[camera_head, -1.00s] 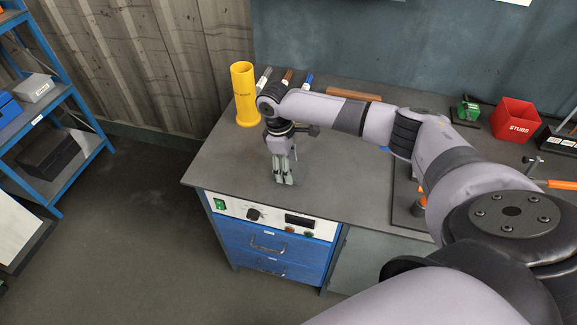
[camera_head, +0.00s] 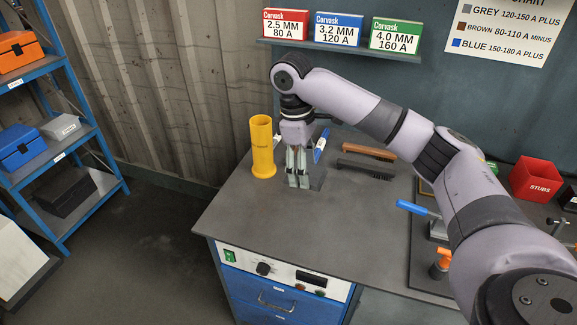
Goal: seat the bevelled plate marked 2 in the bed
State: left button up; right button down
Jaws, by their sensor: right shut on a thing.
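My right gripper (camera_head: 298,184) points down over the back left part of the bench, just right of a yellow tube. Its fingers are shut, but what is between them is too small and too covered to make out. A dark grey patch (camera_head: 319,178) shows beside the fingers at bench level. I cannot tell whether it is a plate or a shadow. I cannot read a mark 2 on anything. The bed is not clearly seen. A dark board with clamps (camera_head: 418,262) lies at the right, partly behind my right arm. My left gripper is not in view.
Two brushes (camera_head: 366,152) lie further right. A blue-handled clamp (camera_head: 416,207) and a red STUBS bin (camera_head: 535,179) are at the right. The front left bench top (camera_head: 270,222) is clear.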

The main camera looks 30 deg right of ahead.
jog(key=shift+r, duration=0.35)
jog(key=shift+s+a+f, duration=0.1)
jog(key=shift+s+a, duration=0.05)
jog(key=shift+a, duration=0.2)
jog(key=s+a+f+m, duration=0.2)
jog(key=s+a+m, duration=0.1)
jog(key=s+a, duration=0.3)
jog(key=s+a+f+m+y, duration=0.1)
jog(key=s+a+f+m, duration=0.1)
jog(key=s+a+m, duration=0.2)
jog(key=s+a, duration=0.2)
jog(key=s, duration=0.2)
jog(key=shift+s+a+f+m, duration=0.3)
jog(key=shift+s+a, duration=0.05)
jog(key=shift+s, duration=0.05)
